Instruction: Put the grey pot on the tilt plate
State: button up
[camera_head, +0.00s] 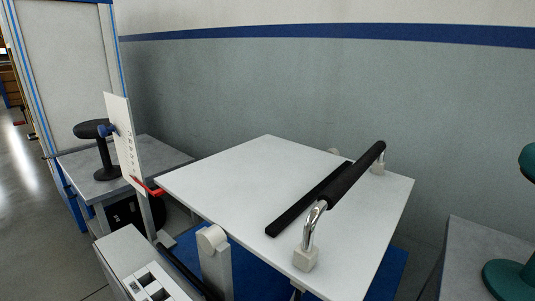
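The tilt plate, a large white square board (225,180), fills the middle of the view. It rests on a white post with a rounded top (213,245). A black strip (308,200) lies across the plate, and a chrome handle with a black grip (355,175) stands beside it on white blocks. No pot lies on the visible part of the plate, and I see no grey pot in this view. My gripper is not in view.
A grey table (165,155) at the left holds a black stand (102,150). A white upright card (121,140) and a red lever (147,187) are at the plate's left corner. A white unit with square openings (148,275) is lower left. A teal object (510,280) stands on a grey table (475,250) at right.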

aim_at(278, 188)
jog(key=i, duration=1.55)
